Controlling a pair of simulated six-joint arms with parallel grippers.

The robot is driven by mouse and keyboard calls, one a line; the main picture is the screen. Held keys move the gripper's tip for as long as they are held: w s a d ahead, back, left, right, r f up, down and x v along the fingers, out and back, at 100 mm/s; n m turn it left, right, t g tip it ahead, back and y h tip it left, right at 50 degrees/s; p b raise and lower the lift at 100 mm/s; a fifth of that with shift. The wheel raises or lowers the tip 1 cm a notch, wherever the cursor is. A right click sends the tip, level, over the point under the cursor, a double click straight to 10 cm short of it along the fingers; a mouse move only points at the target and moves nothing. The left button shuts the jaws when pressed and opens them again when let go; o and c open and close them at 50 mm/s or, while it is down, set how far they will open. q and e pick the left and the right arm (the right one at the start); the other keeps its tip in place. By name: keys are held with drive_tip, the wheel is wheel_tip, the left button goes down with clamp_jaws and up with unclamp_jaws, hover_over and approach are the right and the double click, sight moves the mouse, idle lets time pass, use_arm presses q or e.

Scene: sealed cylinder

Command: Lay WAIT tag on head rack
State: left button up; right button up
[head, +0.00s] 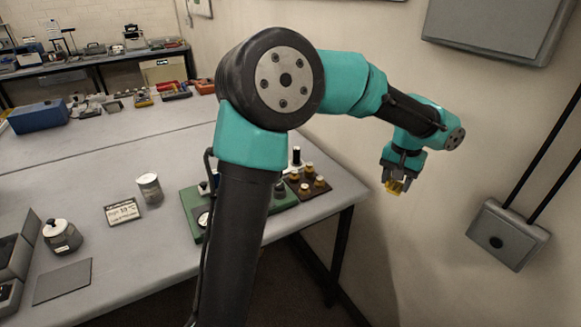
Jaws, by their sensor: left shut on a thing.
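My left gripper (398,184) is at the right of the head view, pointing down beside the wall and past the table's right end. It is shut on a small yellow piece (396,186), mostly hidden by the fingers. I cannot read any WAIT lettering on it. No part in view is clearly marked as the head rack. A brown rack (320,192) with several yellow-topped pegs stands near the table's right corner, left of the gripper and well apart from it. My right gripper is not in view.
A green board (195,218) beside the brown rack is partly hidden by my arm. A sign (123,211), a grey can (150,188), a lidded jar (62,237) and a grey mat (62,281) are on the table. A grey box (508,237) is on the right wall.

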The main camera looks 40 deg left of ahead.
use_arm(q)
drive_tip(key=w+a+f+n, duration=0.1)
drive_tip(key=a+n, duration=0.4)
drive_tip(key=a, duration=0.6)
drive_tip(key=w+a+f+n, duration=0.2)
drive_tip(key=a+n, duration=0.4)
drive_tip(key=a, duration=0.5)
drive_tip(key=w+a+f+n, duration=0.1)
drive_tip(key=a+f+n, duration=0.1)
drive_tip(key=a+n, duration=0.4)
drive_tip(key=shift+w+a+f, duration=0.1)
drive_tip(key=shift+a, duration=1.3)
drive_tip(key=shift+w+a+f, duration=0.1)
drive_tip(key=shift+a, duration=1.25)
drive_tip(key=s+a+f+n, duration=0.1)
drive_tip(key=a+n, duration=0.2)
drive_tip(key=a, duration=0.2)
drive_tip(key=s+a+n, duration=0.2)
drive_tip(key=a, duration=0.4)
drive_tip(key=shift+s+f+n, duration=0.25)
drive_tip(key=shift+f+n, duration=0.15)
drive_tip(key=shift+f, duration=0.1)
drive_tip(key=shift+f, duration=2.4)
drive_tip(key=shift+f, duration=0.1)
drive_tip(key=shift+f, duration=2.4)
